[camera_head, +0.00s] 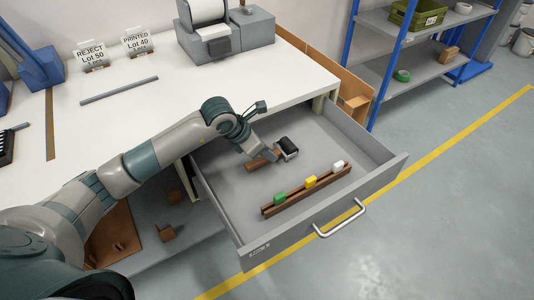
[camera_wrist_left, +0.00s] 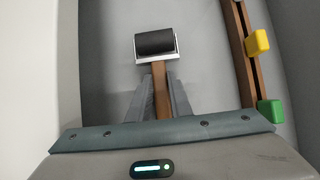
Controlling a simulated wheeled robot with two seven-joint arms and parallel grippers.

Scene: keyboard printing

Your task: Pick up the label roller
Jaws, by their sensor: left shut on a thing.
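The label roller (camera_head: 289,148) has a black cylinder in a light metal frame and a brown wooden handle. It lies inside the open grey drawer (camera_head: 225,207). My left gripper (camera_head: 262,157) reaches down into the drawer and is shut on the roller's handle. In the left wrist view the roller head (camera_wrist_left: 155,44) points away from the gripper, and the two fingers (camera_wrist_left: 160,92) are on either side of the handle. I cannot tell whether the roller touches the drawer floor. My right gripper is not in view.
A wooden rail (camera_head: 325,187) with green, yellow and white pieces lies in the drawer near its front. The drawer's walls surround the gripper. The white table (camera_head: 120,110) is above and behind, with a grey printer (camera_head: 245,30). Blue-framed shelves (camera_head: 420,45) stand at the right.

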